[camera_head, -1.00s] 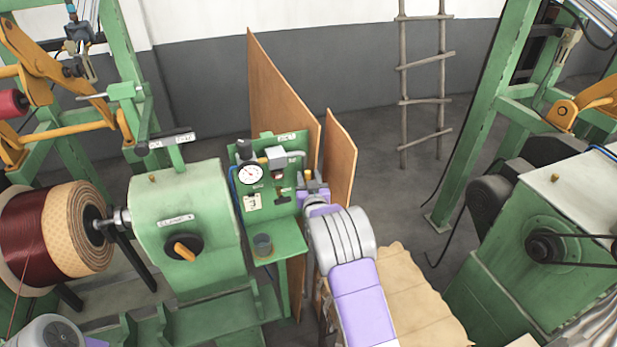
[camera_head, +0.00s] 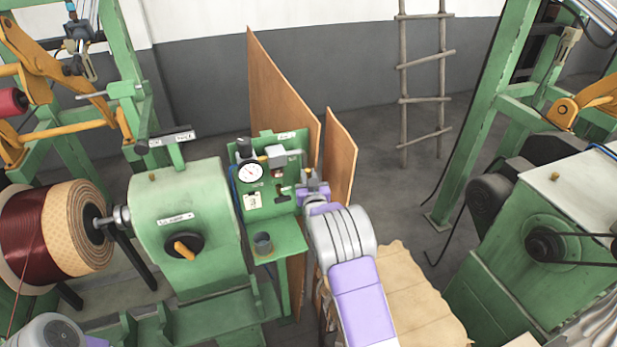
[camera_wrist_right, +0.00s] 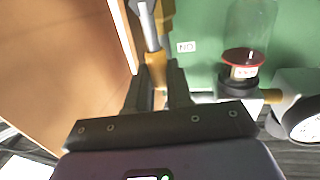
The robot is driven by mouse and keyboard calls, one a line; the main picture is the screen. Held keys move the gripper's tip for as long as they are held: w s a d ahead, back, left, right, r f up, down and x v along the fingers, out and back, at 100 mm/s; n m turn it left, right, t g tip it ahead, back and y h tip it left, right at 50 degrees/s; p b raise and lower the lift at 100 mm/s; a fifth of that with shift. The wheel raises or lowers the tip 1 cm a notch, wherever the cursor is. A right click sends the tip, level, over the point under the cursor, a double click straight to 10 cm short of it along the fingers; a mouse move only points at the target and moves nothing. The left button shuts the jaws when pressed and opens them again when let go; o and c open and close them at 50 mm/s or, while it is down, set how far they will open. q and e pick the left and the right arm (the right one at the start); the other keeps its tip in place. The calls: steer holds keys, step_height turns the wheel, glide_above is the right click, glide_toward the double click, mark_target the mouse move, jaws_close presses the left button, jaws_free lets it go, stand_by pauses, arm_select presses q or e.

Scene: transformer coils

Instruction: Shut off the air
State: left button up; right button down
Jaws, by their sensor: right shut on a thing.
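My right gripper (camera_head: 313,184) is at the panel's right edge. In the right wrist view, my right gripper (camera_wrist_right: 157,80) is shut on a brass-coloured valve part (camera_wrist_right: 156,66) with a grey pipe beyond it. The fingers and arm hide much of the valve, so its handle position is unclear. My left gripper is out of view.
Brown boards (camera_head: 338,160) stand close behind my right gripper. A cup (camera_head: 262,243) sits on the shelf (camera_head: 278,240). A green winding machine (camera_head: 185,220) with a copper coil (camera_head: 45,235) is at left. In the wrist view, a clear bowl with a red ring (camera_wrist_right: 243,58) is near the fingers.

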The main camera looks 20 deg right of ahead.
steer(key=shift+s+d+f+m+g+y+b, duration=0.15)
steer(key=shift+d+m+b, duration=0.75)
steer(key=shift+b, duration=1)
steer(key=shift+w+d+f+m+g+y+b, duration=0.15)
steer(key=shift+d+m+b, duration=0.3)
steer(key=shift+m+b, duration=1.15)
steer(key=shift+s+d+f+m+g+b, duration=0.2)
steer(key=shift+d+m+b, duration=0.5)
steer(key=shift+b, duration=1.55)
steer(key=c, duration=1)
jaws_free()
steer(key=shift+b+v, duration=0.3)
steer(key=shift+v, duration=3.45)
steer(key=shift+c, duration=0.5)
